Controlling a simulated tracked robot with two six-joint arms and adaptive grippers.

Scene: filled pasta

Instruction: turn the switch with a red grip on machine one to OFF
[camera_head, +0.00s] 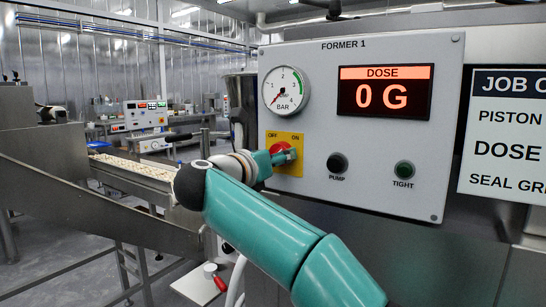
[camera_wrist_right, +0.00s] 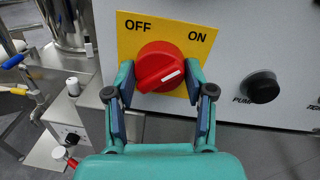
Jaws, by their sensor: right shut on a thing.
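The switch with a red grip (camera_head: 283,152) sits on a yellow plate (camera_head: 289,170) on the grey FORMER 1 panel (camera_head: 350,130). It also shows in the right wrist view (camera_wrist_right: 158,62). OFF is at the upper left of the plate, ON at the upper right. The white mark on the grip points right and slightly up, toward the ON side. My right gripper (camera_wrist_right: 160,76) has its fingers on both sides of the red grip, shut on it. In the head view my right gripper (camera_head: 272,158) reaches the switch from the lower left. My left gripper is not in view.
A job sheet (camera_head: 508,130) is at the right.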

